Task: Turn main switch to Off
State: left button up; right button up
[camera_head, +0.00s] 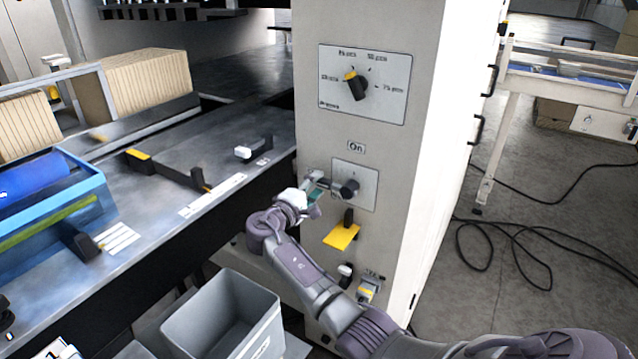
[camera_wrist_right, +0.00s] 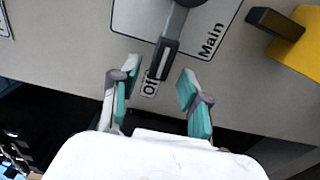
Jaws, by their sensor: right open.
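In the right wrist view the switch handle (camera_wrist_right: 167,55) points at the "Off" label (camera_wrist_right: 149,84), and "Main" is printed on the plate. My right gripper (camera_head: 320,186) is just left of the knob in the head view. It is open, with its teal-padded fingers (camera_wrist_right: 159,76) on either side of the handle's tip line. I cannot tell whether they touch it. My left gripper is not in view.
A larger selector dial (camera_head: 355,86) sits higher on the panel. A yellow tab with a dark lever (camera_head: 341,237) is below the switch. A grey bin (camera_head: 222,318) stands at lower left, beside the machine bed. Black cables (camera_head: 530,240) lie on the floor at right.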

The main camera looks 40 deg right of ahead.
jog(key=v, duration=1)
jog(key=shift+d+f, duration=0.1)
